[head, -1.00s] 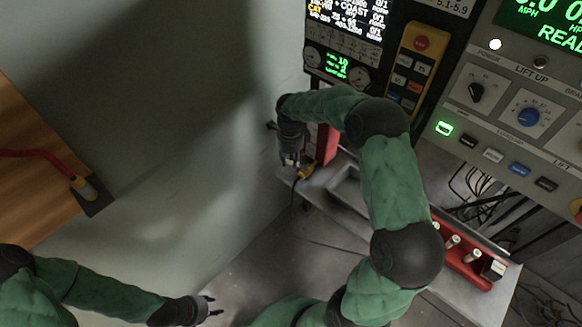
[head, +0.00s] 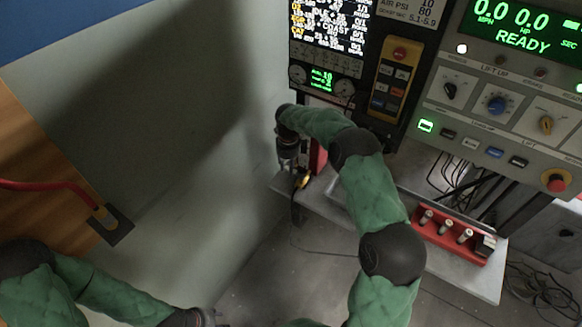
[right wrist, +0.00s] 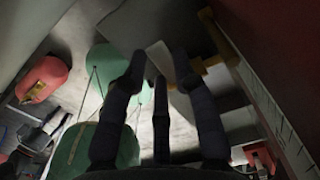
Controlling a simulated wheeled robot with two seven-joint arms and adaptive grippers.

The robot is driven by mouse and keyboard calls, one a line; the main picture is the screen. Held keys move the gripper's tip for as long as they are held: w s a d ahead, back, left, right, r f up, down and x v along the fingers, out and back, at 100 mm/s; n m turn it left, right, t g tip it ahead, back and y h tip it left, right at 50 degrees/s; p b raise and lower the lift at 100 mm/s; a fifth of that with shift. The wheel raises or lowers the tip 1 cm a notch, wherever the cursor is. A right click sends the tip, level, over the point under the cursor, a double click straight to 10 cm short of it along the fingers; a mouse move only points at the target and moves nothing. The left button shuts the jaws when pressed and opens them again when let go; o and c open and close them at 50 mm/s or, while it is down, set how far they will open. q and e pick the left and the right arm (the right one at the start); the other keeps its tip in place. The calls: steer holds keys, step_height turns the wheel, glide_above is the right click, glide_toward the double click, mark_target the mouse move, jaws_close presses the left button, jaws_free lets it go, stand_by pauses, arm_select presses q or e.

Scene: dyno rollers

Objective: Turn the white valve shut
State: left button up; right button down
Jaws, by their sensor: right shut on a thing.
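My right gripper (head: 289,164) points down at the left end of the grey shelf, beside a red upright part (head: 318,157) and a small yellow fitting (head: 302,181). In the right wrist view its dark fingers (right wrist: 158,62) are closed around a pale, whitish piece (right wrist: 157,56), which appears to be the white valve. The valve's angle is unclear, and the gripper hides it in the head view. A yellow part (right wrist: 208,68) is just right of the fingertips. My left gripper (head: 203,318) is at the bottom edge of the head view, mostly cut off.
The grey shelf (head: 485,278) carries a red rack (head: 458,238) with several pale-topped pieces. Above are a black display panel (head: 335,60) and a grey control panel (head: 500,100) with knobs and lit buttons. Cables hang below. The floor left of the shelf is clear.

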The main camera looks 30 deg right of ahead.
steer(key=c, duration=1)
jaws_free()
steer(key=shift+o, duration=0.2)
steer(key=shift+r, duration=0.1)
step_height(320, 180, up, 12)
steer(key=shift+s+f, duration=0.1)
steer(key=shift+f, duration=0.1)
